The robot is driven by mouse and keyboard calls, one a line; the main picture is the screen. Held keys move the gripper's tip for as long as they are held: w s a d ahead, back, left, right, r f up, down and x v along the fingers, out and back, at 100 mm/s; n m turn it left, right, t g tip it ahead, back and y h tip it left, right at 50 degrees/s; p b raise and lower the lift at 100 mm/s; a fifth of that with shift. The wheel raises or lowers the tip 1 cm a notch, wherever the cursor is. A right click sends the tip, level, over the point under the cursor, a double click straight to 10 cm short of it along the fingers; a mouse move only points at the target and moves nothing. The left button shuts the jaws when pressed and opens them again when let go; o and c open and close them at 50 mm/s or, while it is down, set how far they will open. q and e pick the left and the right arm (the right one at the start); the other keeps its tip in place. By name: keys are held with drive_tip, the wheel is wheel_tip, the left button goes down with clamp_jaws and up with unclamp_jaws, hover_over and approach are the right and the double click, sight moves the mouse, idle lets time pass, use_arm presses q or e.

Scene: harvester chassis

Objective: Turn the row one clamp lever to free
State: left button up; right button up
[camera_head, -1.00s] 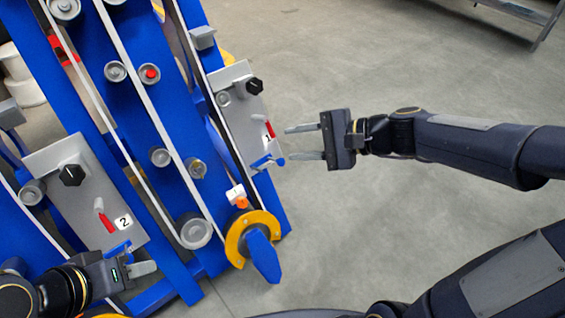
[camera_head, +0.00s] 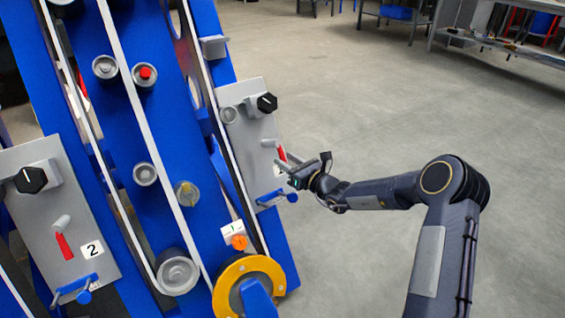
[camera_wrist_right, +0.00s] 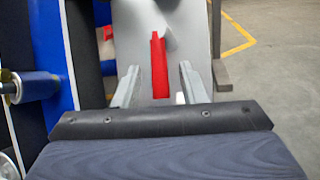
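The row one plate (camera_head: 246,127) is a grey panel on the right side of the blue chassis. Its red clamp lever (camera_head: 282,153) stands out from the plate, and my right gripper partly covers it. My right gripper (camera_head: 283,163) is at the lever, coming from the right. In the right wrist view the red lever (camera_wrist_right: 159,66) stands upright between the two open fingers (camera_wrist_right: 158,88), with a gap on each side. I cannot tell how deep the lever sits between them. My left gripper is out of view.
The row one plate also carries a black knob (camera_head: 267,103) and a blue handle (camera_head: 278,198) below the lever. A second plate (camera_head: 35,215) marked 2 has its own red lever (camera_head: 65,246). Open floor lies to the right.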

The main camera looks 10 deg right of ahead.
drive_tip(key=shift+x, duration=1.25)
clamp_jaws()
